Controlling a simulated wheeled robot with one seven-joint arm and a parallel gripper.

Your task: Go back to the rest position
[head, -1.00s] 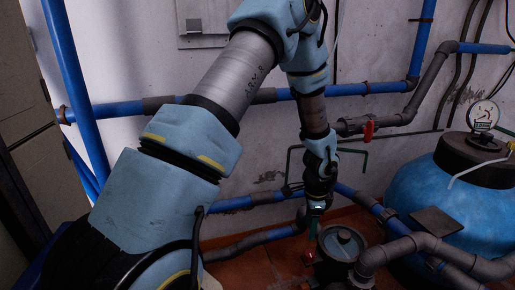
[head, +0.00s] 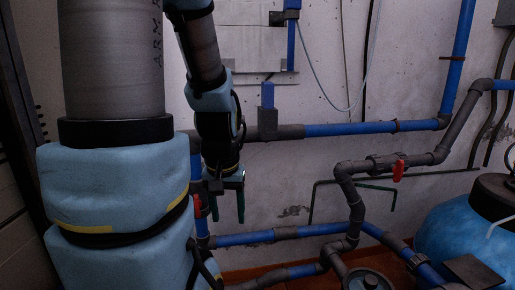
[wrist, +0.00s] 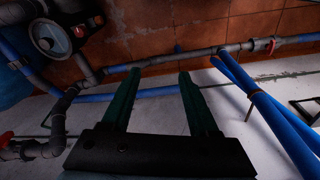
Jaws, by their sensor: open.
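My gripper (head: 230,203) shows in the head view left of centre, in front of the white wall, with its green fingers pointing down. In the wrist view my gripper (wrist: 157,78) shows two green fingers set apart, with nothing between them. It is open and empty. No paint tins can be made out in these frames.
Blue and grey pipes (head: 355,129) run along the wall, with a red valve handle (head: 398,171). A blue tank (head: 455,235) stands at the right. A round-lidded pump (head: 367,281) is on the floor.

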